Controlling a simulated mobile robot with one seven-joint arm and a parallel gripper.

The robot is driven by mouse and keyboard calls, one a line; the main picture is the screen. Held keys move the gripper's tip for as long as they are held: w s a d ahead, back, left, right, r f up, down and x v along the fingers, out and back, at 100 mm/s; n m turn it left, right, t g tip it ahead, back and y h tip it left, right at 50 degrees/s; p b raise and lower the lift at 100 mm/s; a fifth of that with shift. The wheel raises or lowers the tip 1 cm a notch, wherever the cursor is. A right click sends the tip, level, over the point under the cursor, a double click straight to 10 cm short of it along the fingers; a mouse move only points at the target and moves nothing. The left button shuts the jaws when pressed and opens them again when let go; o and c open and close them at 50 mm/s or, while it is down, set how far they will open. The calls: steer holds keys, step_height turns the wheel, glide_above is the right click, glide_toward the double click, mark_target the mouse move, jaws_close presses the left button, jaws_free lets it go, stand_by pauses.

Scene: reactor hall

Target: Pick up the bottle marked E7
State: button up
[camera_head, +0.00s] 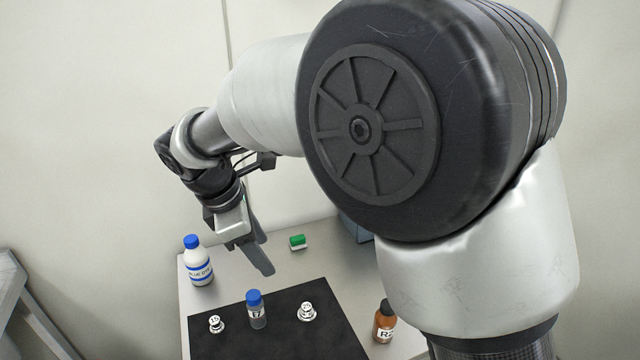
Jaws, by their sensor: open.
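The bottle marked E7 (257,311) is a small clear bottle with a blue cap and a white label. It stands upright on a black mat (285,345), between two small white-labelled items. My gripper (262,262) points down above the table behind the mat, apart from the bottle. It is open, and nothing shows between its fingers. The fingers overlap in this view, so the gap between them is hard to see.
A white bottle with a blue cap (199,268) stands left of my gripper. A green-topped block (297,242) lies behind the mat. A brown bottle (384,325) stands at the mat's right. Small labelled items (216,324) and (307,311) flank the E7 bottle. Walls rise behind.

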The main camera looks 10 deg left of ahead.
mark_target(249, 305)
steer(key=s+a+f+n+b, duration=0.1)
steer(key=s+a+f+n, duration=0.1)
steer(key=a+f+n, duration=0.5)
steer(key=w+f, duration=0.1)
steer(key=f, duration=0.2)
steer(key=d+f+m, duration=0.1)
steer(key=f, duration=0.3)
steer(key=w+f+m+b, duration=0.1)
steer(key=f, duration=0.3)
steer(key=shift+w+d+f+h, duration=0.2)
steer(key=shift+w+f+h, duration=0.05)
steer(key=shift+w+h, duration=0.1)
steer(key=shift+x, duration=3)
steer(key=shift+w+a+r, duration=0.1)
steer(key=shift+a, duration=0.1)
steer(key=c, duration=1.1)
